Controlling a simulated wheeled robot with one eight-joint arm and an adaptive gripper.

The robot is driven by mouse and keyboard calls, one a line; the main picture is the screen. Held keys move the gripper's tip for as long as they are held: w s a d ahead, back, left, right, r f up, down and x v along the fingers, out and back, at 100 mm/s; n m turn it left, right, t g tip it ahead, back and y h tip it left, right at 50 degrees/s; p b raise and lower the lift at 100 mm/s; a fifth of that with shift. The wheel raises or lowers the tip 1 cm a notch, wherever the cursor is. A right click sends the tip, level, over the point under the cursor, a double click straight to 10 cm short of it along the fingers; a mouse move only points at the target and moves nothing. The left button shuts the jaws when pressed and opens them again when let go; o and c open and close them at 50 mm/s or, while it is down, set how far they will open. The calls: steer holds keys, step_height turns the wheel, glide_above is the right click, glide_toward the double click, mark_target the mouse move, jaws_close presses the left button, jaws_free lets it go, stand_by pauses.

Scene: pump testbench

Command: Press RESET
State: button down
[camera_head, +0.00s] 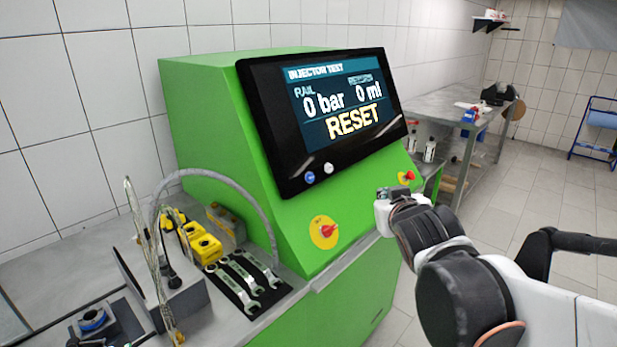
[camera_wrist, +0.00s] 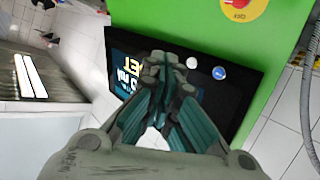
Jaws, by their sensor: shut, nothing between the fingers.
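The green test bench (camera_head: 215,110) carries a black monitor (camera_head: 285,165). Its screen (camera_head: 335,100) reads 0 bar, 0 ml and RESET in large yellow letters. A blue button (camera_head: 310,177) and a white button (camera_head: 328,168) sit on the monitor's lower left bezel. In the wrist view, the blue button (camera_wrist: 219,72) and white button (camera_wrist: 191,62) show just right of my fingertips. My gripper (camera_head: 383,203) is shut and empty, in front of the bench below the monitor's right part. In the wrist view my gripper (camera_wrist: 167,68) covers part of the screen; contact cannot be told.
A red knob on a yellow disc (camera_head: 325,231) is on the bench front; a second red knob (camera_head: 407,177) is by my gripper. Wrenches (camera_head: 240,285), yellow parts (camera_head: 200,243) and a grey hose (camera_head: 250,187) are at left. A table (camera_head: 460,120) stands behind; floor at right is open.

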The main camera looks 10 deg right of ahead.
mark_target(310, 178)
steer(key=w+r+n+t+y, duration=0.25)
steer(key=w+r+t, duration=0.35)
steer(key=w, duration=0.4)
steer(key=w+a+f+n+y, duration=0.1)
steer(key=a+f+n+y, duration=0.4)
steer(key=n+y, duration=0.3)
steer(key=shift+y+p, duration=0.4)
steer(key=shift+y, duration=0.15)
steer(key=shift+w+a, duration=0.15)
steer(key=shift+w, duration=0.05)
steer(key=w+a+f+b, duration=0.2)
steer(key=w+a+f, duration=0.1)
steer(key=w, duration=0.3)
steer(key=shift+a+f+t, duration=0.3)
steer(key=shift+a, duration=0.5)
steer(key=shift+w+a+f+b, duration=0.1)
steer(key=shift+w+b, duration=0.1)
steer(key=shift+b, duration=0.2)
steer(key=shift+w+a+f, duration=0.1)
steer(key=shift+w+a, duration=0.05)
steer(key=shift+w, duration=0.05)
